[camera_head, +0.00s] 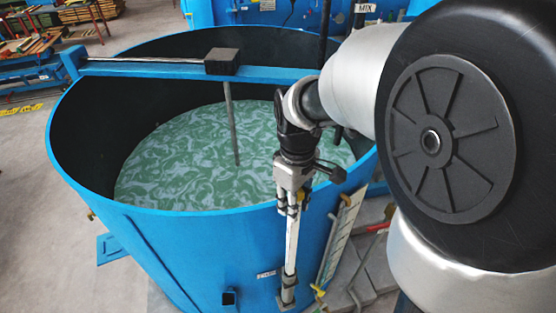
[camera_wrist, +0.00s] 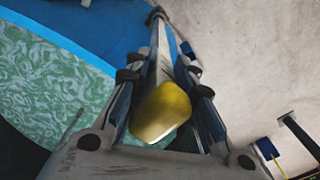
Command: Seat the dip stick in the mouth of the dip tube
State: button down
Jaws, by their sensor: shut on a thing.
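My gripper (camera_head: 291,207) points down just outside the near rim of the blue tank. It is shut on the dip stick, whose yellow knob (camera_wrist: 160,113) shows between the fingers in the wrist view. A pale, near-upright shaft (camera_head: 291,246) runs down from the fingers along the tank's outer wall to a small bracket (camera_head: 288,293). In the wrist view the pale shaft (camera_wrist: 161,55) runs away to a dark ring. I cannot tell where stick ends and dip tube begins, or whether the tip is inside the mouth.
The open blue tank (camera_head: 180,243) holds swirling green liquid (camera_head: 190,160). A blue crossbeam (camera_head: 150,69) with a dark box and thin rod spans it. A scale board (camera_head: 342,236) stands right of the shaft.

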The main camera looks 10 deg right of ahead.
aim_at(291, 234)
jog(key=shift+f+b, duration=5.3)
jog(key=shift+f, duration=1.65)
jog(key=shift+r, duration=0.15)
